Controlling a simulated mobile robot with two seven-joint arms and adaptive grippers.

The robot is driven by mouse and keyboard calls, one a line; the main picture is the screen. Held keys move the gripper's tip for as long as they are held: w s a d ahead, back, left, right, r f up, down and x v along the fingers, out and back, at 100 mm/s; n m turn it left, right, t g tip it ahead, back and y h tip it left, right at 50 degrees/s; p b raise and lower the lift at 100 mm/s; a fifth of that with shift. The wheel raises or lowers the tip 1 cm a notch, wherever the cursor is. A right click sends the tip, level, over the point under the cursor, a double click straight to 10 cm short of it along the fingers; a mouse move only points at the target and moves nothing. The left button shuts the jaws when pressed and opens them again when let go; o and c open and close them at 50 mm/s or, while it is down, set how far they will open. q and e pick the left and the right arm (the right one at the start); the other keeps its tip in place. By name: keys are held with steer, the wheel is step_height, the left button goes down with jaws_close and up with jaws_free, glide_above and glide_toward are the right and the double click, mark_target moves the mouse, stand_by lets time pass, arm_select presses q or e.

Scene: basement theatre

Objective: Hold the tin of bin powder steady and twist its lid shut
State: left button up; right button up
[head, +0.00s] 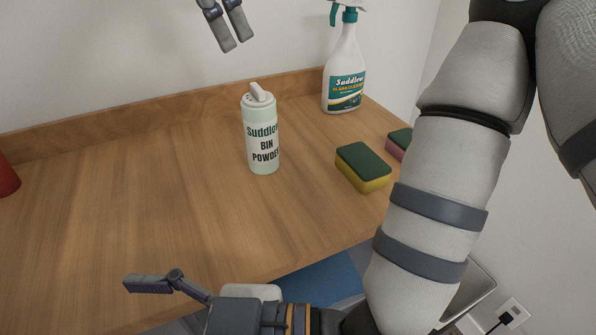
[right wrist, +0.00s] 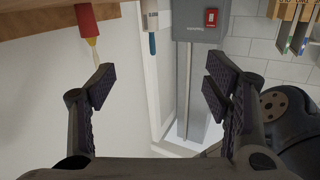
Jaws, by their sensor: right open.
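The tin of bin powder (head: 263,148) stands upright near the middle of the wooden counter in the head view. It is pale green with dark lettering. Its white lid (head: 257,97) sits on top, with a raised bar across it. My left gripper (head: 237,42) is above and behind the tin, to its upper left, apart from it. A narrow gap shows between its fingers, with nothing in it. My right gripper (head: 150,285) is low at the counter's front edge, well away from the tin. In the right wrist view its fingers (right wrist: 160,85) are wide apart and empty.
A spray bottle (head: 343,75) stands behind right of the tin. A green-and-yellow sponge (head: 363,167) and another sponge (head: 399,143) lie to the right. A red object (head: 7,178) is at the left edge. The counter (head: 130,200) left of the tin is clear.

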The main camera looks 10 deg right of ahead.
mark_target(269, 126)
steer(key=w+d+m+t+h, duration=0.1)
steer(key=w+d+t, duration=0.1)
steer(key=w, duration=0.2)
steer(key=w+d+m+t+h, duration=0.1)
steer(key=w+d+m+t, duration=0.1)
steer(key=w+d, duration=0.1)
steer(key=w+d+m+t, duration=0.1)
steer(key=w+d+t, duration=0.1)
steer(key=w, duration=0.3)
steer(key=shift+w+d+r+m+t+h, duration=0.2)
steer(key=shift+r+m+t+h, duration=0.15)
steer(key=shift+t, duration=0.25)
steer(key=w+d+r+m+t+h, duration=0.1)
steer(key=w+d+m+t+h, duration=0.45)
steer(key=w+d, duration=0.45)
steer(key=shift+n, duration=0.3)
steer(key=x, duration=1)
steer(key=shift+w+d+r, duration=0.1)
steer(key=shift+w+d, duration=0.2)
steer(key=shift+w, duration=0.15)
steer(key=c, duration=1.5)
steer(key=shift+o, duration=0.2)
